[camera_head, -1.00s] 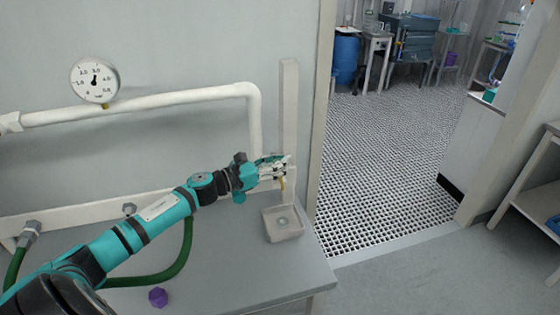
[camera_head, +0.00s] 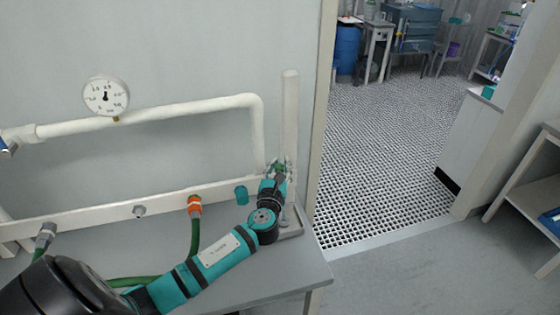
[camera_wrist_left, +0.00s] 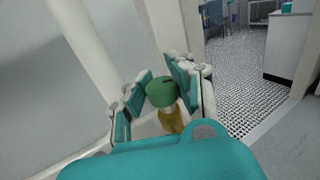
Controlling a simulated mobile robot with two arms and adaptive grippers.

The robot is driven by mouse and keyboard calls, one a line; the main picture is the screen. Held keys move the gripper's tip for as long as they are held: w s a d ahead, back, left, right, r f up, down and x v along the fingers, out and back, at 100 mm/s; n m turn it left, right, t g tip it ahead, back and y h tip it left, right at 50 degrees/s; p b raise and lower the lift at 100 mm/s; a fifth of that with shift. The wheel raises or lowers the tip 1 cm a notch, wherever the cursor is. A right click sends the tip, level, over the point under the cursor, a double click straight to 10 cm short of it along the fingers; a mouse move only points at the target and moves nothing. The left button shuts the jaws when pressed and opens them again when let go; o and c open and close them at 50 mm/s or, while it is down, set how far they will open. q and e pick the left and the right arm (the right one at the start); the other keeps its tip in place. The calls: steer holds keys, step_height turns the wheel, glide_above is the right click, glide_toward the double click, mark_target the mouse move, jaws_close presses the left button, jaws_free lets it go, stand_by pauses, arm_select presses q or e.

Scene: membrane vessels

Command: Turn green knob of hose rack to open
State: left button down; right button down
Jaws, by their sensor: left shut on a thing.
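The green knob (camera_wrist_left: 161,92) sits on a brass fitting (camera_wrist_left: 171,119) in the left wrist view, between the two fingers of my left gripper (camera_wrist_left: 160,94). The fingers close around the knob from both sides. In the head view my left gripper (camera_head: 279,168) is at the lower end of the upright white post, with the green knob (camera_head: 280,167) partly hidden by the fingers. The hose rack (camera_head: 100,208) is a white rail along the wall with hose fittings on it. My right gripper does not show.
A pressure gauge (camera_head: 106,95) stands on the white pipe (camera_head: 180,107) above the rail. An orange hose fitting (camera_head: 195,205) with a green hose is left of my wrist. The doorway at right is clear.

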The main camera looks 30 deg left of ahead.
arm_select(q)
steer(key=n+g+y, duration=0.2)
steer(key=y, duration=0.1)
steer(key=shift+d+f+n+y, duration=0.2)
steer(key=shift+f+n+y, duration=0.1)
steer(key=shift+n, duration=0.1)
steer(key=n+g+y+b, duration=0.1)
steer(key=n+g+y, duration=0.2)
steer(key=g, duration=0.1)
steer(key=shift+n+y, duration=0.3)
steer(key=shift+y, duration=0.1)
steer(key=n+g+y+b, duration=0.1)
steer(key=n+g, duration=0.1)
steer(key=g, duration=0.1)
steer(key=n+g+y+b, duration=0.1)
steer(key=n+g+b, duration=0.1)
steer(key=g, duration=0.1)
steer(key=shift+s+f+g+y+b, duration=0.1)
steer(key=shift+g+y+b, duration=0.2)
steer(key=shift+n+g+y+b, duration=0.3)
steer(key=shift+n+g+b, duration=1.05)
steer(key=shift+g, duration=0.55)
steer(key=shift+a+r+g, duration=0.1)
steer(key=shift+r+g, duration=0.1)
steer(key=shift+g, duration=0.1)
steer(key=c, duration=1)
jaws_free()
steer(key=shift+r, duration=0.1)
steer(key=shift+c, duration=0.2)
